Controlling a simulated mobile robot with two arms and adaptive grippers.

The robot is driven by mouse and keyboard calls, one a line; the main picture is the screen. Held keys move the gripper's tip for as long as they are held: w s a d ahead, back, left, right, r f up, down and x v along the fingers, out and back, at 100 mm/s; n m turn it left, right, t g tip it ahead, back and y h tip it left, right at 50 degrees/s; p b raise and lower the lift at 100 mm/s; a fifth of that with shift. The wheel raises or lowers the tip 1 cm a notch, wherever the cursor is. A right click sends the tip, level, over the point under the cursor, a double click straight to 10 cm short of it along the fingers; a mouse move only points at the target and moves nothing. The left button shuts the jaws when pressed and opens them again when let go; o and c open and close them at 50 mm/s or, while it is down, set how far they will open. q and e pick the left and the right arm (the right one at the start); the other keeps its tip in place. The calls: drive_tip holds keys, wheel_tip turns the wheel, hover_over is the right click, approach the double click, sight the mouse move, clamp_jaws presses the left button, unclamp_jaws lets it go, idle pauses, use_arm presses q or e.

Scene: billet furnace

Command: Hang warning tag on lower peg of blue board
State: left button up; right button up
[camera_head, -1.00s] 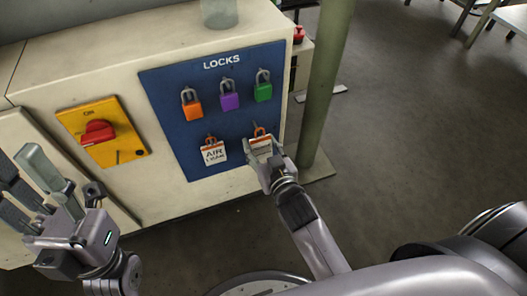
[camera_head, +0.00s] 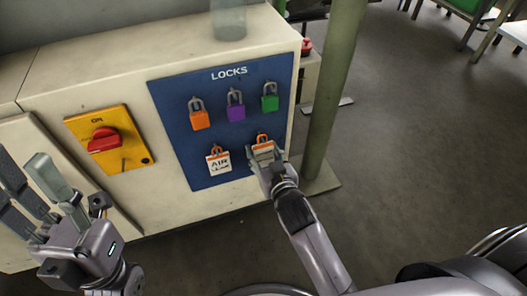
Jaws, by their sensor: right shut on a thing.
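The blue board (camera_head: 185,148), marked LOCKS, is on the front of the cream cabinet. A white and orange warning tag (camera_head: 263,150) is at its lower right, its orange loop up against the board. My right gripper (camera_head: 264,165) is shut on this tag and hides its lower part. I cannot tell whether the loop is around a peg, as the peg is hidden. A second tag (camera_head: 219,163), reading AIR, hangs at the lower middle of the board. My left gripper (camera_head: 38,185) is at the left, its fingers spread and empty, away from the board.
Orange (camera_head: 199,119), purple (camera_head: 236,111) and green (camera_head: 270,103) padlocks hang in the board's upper row. A yellow panel with a red switch (camera_head: 104,140) is to the left. A green post (camera_head: 328,100) stands just right of the cabinet.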

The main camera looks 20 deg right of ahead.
drive_tip(key=o, duration=1)
